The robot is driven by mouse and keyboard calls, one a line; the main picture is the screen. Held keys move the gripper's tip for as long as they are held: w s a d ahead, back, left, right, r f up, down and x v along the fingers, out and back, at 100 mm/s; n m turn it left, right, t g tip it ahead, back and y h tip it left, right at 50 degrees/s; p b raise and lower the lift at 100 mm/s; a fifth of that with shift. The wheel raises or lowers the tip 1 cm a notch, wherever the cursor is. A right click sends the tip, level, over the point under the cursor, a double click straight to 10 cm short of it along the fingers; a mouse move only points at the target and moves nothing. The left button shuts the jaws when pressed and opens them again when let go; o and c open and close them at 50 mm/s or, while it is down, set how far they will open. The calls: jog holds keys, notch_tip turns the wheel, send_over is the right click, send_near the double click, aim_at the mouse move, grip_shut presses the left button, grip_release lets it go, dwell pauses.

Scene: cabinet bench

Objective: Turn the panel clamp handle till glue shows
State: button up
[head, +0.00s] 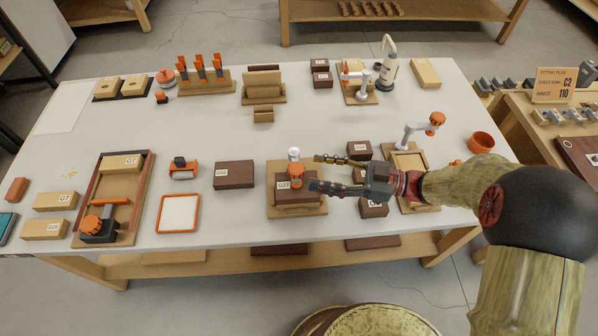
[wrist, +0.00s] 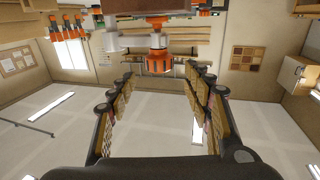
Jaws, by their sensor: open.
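The panel clamp has an upright orange handle (head: 296,172) with a white top. It stands on a wooden base (head: 312,210) with a dark brown block (head: 300,196) labelled G27. My gripper (head: 317,173) is open and empty, reaching in from the right with its fingertips just right of the handle. In the wrist view, the orange handle (wrist: 158,62) lies ahead, between the lines of the two open fingers (wrist: 165,76), seemingly just beyond the tips. I cannot make out contact or any glue.
A dark block (head: 233,174) lies left of the clamp. Small dark blocks (head: 373,208) lie under and beside my gripper. A wooden stand with a white arm and orange knob (head: 437,119) is behind it to the right.

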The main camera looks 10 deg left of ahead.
aim_at(296, 167)
jog(key=a+b, duration=0.2)
jog(key=a, duration=0.4)
jog(key=shift+w+a, duration=0.15)
jog(key=shift+a, duration=0.25)
jog(key=shift+c, duration=0.7)
jog(key=c, duration=1)
